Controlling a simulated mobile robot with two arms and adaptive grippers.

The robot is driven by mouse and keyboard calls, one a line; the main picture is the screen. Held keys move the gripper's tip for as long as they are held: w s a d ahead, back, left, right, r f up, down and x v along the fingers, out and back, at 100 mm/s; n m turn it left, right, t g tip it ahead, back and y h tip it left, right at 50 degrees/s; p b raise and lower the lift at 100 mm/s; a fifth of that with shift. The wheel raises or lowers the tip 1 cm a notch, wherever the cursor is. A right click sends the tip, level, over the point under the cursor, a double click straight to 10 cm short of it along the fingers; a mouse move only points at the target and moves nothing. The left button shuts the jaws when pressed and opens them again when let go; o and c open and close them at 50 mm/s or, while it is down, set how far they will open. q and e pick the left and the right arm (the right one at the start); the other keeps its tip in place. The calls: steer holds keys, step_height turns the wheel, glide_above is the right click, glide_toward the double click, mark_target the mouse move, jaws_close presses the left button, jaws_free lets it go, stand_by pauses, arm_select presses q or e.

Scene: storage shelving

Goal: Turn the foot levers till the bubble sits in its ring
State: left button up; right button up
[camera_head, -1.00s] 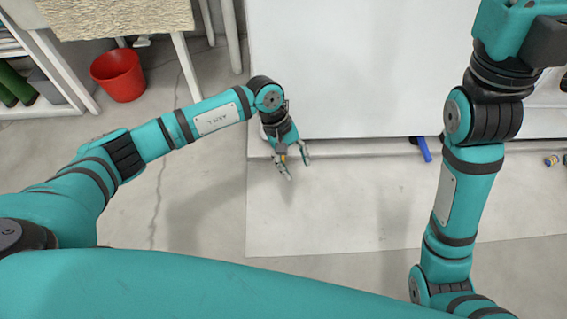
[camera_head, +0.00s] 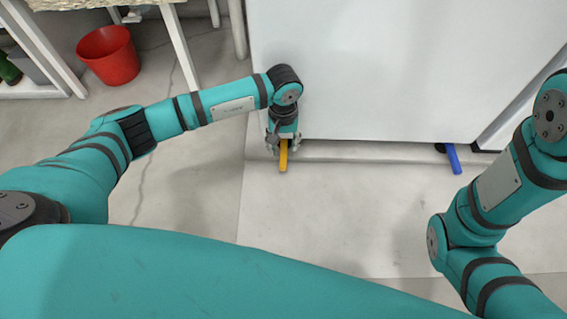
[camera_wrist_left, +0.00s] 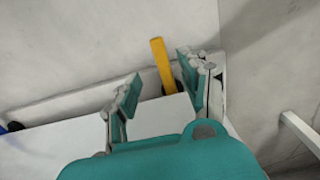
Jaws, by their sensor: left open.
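The yellow foot lever (camera_head: 283,157) sticks out from under the front of the white cabinet (camera_head: 390,70). My left gripper (camera_head: 278,144) is over it, open. In the left wrist view the yellow lever (camera_wrist_left: 162,62) lies between the two spread fingers of my left gripper (camera_wrist_left: 158,70), closer to the right finger; I cannot tell whether it touches. The blue foot lever (camera_head: 453,158) sticks out further right, with nothing at it. A bit of the blue lever shows at the edge of the left wrist view (camera_wrist_left: 3,128). The bubble and its ring are not in view. My right gripper is out of view.
A red bucket (camera_head: 108,56) stands on the floor at the upper left, beside a table's white legs (camera_head: 180,50). Shelving (camera_head: 35,50) is at the far left. The pale floor (camera_head: 340,215) in front of the cabinet is clear.

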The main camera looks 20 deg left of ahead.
mark_target(283, 161)
arm_select(q)
step_height(283, 161, down, 8)
steer(key=b, duration=0.4)
steer(key=shift+f, duration=0.2)
jaws_close()
